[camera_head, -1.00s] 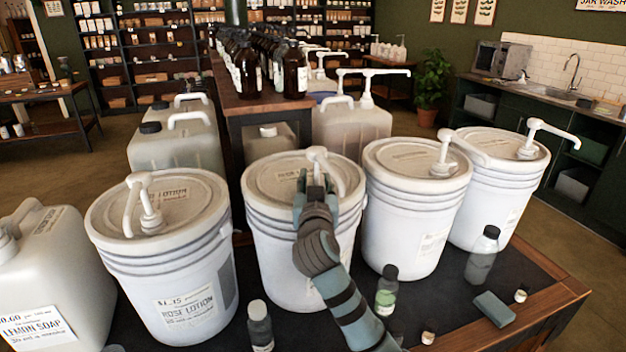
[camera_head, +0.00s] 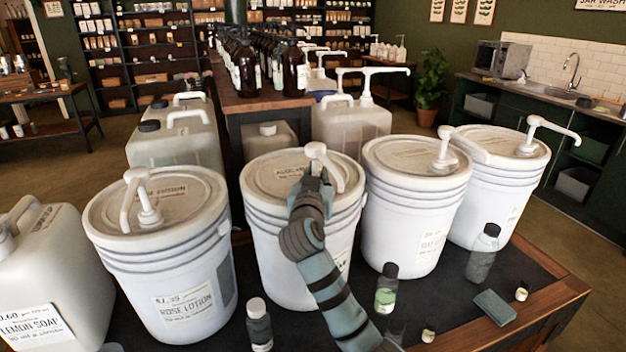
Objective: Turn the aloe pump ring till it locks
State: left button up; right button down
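My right gripper (camera_head: 316,186), on the striped arm from the lower right, is over the lid of the second white bucket (camera_head: 284,238) from the left. It is at the base of that bucket's white pump (camera_head: 318,153), whose head rises just behind the fingers. The pump ring is hidden by the gripper, so I cannot see whether the fingers are closed on it. The arm covers part of the bucket's front label, and the lid print is too small to read surely. My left gripper is not in view.
A rose lotion bucket (camera_head: 157,265) stands to the left, with a lemon soap jug (camera_head: 45,275) beyond it. Two more pump buckets (camera_head: 412,215) (camera_head: 492,190) stand to the right.

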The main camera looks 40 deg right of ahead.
jog(key=shift+d+f+m+g+h+b, duration=0.1)
jog(key=shift+f+m+g+h+b, duration=0.2)
jog(key=shift+m+g+h+b, duration=0.35)
jog(key=shift+s+r+m+g+h, duration=0.15)
jog(key=shift+r+m+g+h, duration=0.1)
jog(key=shift+g, duration=0.2)
jog(key=c, duration=1.6)
grip_release()
jog(key=v, duration=0.7)
jog(key=shift+s+a, duration=0.15)
jog(key=shift+a, duration=0.1)
